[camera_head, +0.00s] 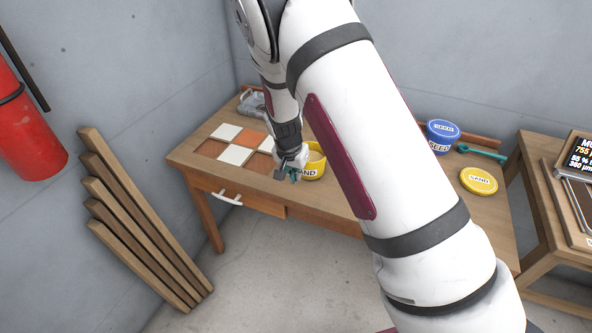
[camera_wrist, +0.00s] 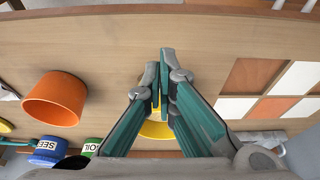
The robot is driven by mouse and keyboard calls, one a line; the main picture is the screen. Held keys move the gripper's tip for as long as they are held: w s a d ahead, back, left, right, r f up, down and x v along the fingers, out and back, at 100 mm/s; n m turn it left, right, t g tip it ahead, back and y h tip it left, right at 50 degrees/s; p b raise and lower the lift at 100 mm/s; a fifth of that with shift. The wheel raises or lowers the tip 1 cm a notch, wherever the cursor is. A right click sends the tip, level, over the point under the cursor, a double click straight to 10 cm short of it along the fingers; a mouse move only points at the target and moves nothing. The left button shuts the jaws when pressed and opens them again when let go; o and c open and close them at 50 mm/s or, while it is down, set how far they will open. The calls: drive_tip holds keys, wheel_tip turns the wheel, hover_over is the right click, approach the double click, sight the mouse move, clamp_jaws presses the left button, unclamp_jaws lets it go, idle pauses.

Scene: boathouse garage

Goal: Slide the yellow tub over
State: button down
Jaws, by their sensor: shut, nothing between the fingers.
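The yellow tub (camera_head: 318,163), labelled SAND, stands upright on the wooden workbench, just right of the tile board. My arm hides part of the bench on its right. My gripper (camera_head: 287,176) is shut and empty, low at the tub's left front side; I cannot tell whether it touches the tub. In the wrist view the closed fingers (camera_wrist: 165,58) point over bare wood, and a yellow part of the tub (camera_wrist: 157,130) shows between and behind them, mostly hidden.
The board of white and brown tiles (camera_head: 235,154) lies left of the tub. An orange pot (camera_wrist: 57,97), blue SEED tub (camera_head: 442,134), green SOIL tub (camera_wrist: 91,147), yellow SAND lid (camera_head: 479,181) and teal scoop (camera_head: 482,151) are on the bench. Planks (camera_head: 140,215) lean at left.

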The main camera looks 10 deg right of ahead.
sight(314, 168)
drive_tip(key=x, duration=0.7)
drive_tip(key=shift+s, duration=0.15)
drive_tip(key=shift+w+d+r, duration=0.1)
drive_tip(key=shift+w+d, duration=0.25)
drive_tip(key=shift+w, duration=0.2)
drive_tip(key=shift+w+d+r, duration=0.15)
drive_tip(key=shift+w+d, duration=0.25)
drive_tip(key=shift+w, duration=0.15)
drive_tip(key=shift+w+d, duration=0.35)
drive_tip(key=shift+w, duration=0.2)
